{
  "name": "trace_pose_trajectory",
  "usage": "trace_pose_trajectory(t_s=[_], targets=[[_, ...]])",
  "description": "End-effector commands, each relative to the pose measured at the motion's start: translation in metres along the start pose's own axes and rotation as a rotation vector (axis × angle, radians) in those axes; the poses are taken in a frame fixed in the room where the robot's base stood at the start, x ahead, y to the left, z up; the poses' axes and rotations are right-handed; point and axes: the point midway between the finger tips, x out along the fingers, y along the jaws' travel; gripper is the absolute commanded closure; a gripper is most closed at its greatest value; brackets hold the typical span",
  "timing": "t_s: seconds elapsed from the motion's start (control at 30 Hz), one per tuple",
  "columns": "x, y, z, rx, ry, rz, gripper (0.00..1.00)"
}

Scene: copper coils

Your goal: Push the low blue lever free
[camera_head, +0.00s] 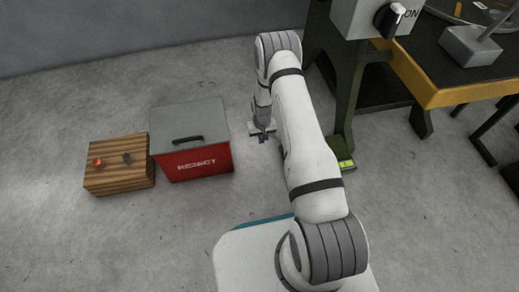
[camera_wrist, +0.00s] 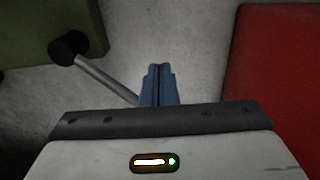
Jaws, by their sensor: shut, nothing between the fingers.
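In the wrist view, a thin grey lever rod (camera_wrist: 105,78) runs from a round black hub or knob (camera_wrist: 68,47) beside a green body down to the right. Its lower end is hidden behind my gripper, so I cannot see a blue part on it. My gripper (camera_wrist: 160,68) is shut, its blue fingers together beside the rod. I cannot tell if they touch it. In the head view, my gripper (camera_head: 263,138) is low, between the red bin and the green machine. The lever cannot be made out there.
The red reject bin (camera_head: 195,162) with a grey lid stands left of my gripper; its red side (camera_wrist: 285,75) fills the wrist view's right. A wooden crate (camera_head: 120,178) is further left. The green machine stand (camera_head: 345,90) and a yellow-edged table (camera_head: 460,92) are right.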

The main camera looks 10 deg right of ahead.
Motion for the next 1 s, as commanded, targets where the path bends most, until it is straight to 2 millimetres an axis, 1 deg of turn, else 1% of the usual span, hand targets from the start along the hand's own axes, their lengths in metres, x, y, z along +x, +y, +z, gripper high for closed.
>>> trace_pose_trajectory(t_s=[0.03,0.73,0.83,1.0], targets=[[-0.009,0.000,0.000,0.000,0.001,0.000,1.00],[-0.080,0.000,0.000,0.000,0.000,0.000,1.00],[-0.086,0.000,0.000,0.000,0.000,0.000,1.00],[-0.087,0.000,0.000,0.000,-0.001,0.000,1.00]])
